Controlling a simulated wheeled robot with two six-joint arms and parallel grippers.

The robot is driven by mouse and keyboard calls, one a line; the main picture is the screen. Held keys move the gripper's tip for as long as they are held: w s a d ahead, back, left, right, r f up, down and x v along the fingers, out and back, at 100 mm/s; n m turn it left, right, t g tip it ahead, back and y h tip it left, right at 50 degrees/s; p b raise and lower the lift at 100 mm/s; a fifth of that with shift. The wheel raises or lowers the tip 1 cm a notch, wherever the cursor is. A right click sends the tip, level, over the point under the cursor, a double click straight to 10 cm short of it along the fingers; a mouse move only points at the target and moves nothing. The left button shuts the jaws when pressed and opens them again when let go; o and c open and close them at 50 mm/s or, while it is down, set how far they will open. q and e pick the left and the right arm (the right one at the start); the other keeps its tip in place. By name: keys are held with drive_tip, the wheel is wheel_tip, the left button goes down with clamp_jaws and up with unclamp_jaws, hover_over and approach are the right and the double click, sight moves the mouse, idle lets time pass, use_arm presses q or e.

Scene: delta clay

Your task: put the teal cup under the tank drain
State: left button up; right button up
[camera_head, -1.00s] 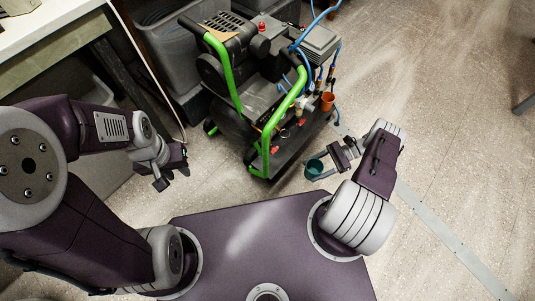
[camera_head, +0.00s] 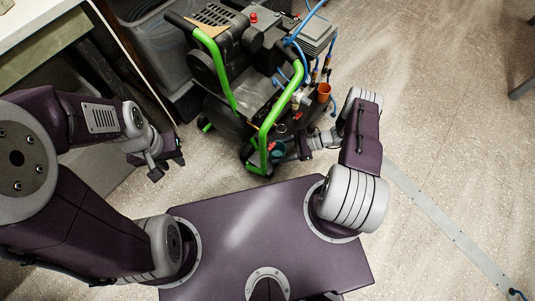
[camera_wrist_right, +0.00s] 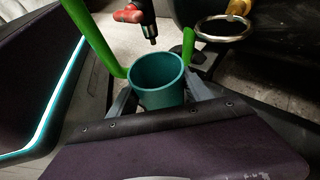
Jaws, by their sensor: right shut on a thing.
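The teal cup (camera_head: 277,151) is at the lower front of the green-framed compressor. My right gripper (camera_head: 284,149) is shut on it. In the right wrist view the teal cup (camera_wrist_right: 158,92) stands between my right gripper's two fingers (camera_wrist_right: 160,100), mouth up, and looks empty. The tank drain (camera_wrist_right: 151,32), a dark downward nozzle beside a red handle (camera_wrist_right: 128,14), shows just past the cup's far rim. I cannot tell its exact height over the cup. My left gripper (camera_head: 166,165) is open and empty, left of the compressor.
The compressor's green tube frame (camera_head: 266,135) rises close around the cup; green bars (camera_wrist_right: 92,38) also flank it in the wrist view. A metal ring (camera_wrist_right: 225,28) hangs to the right. Floor to the right is clear.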

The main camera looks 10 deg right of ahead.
drive_tip(key=shift+a, duration=0.5)
drive_tip(key=a, duration=0.2)
drive_tip(key=a+b, duration=0.1)
drive_tip(key=shift+w+a+f, duration=0.1)
drive_tip(key=shift+w+a, duration=0.15)
drive_tip(key=shift+d+f+b, duration=0.15)
drive_tip(key=shift+f+b, duration=0.6)
drive_tip(key=shift+f, duration=0.05)
drive_tip(key=shift+r, duration=0.15)
drive_tip(key=shift+f, duration=0.25)
drive_tip(key=o, duration=1.1)
drive_tip(key=shift+r, duration=0.1)
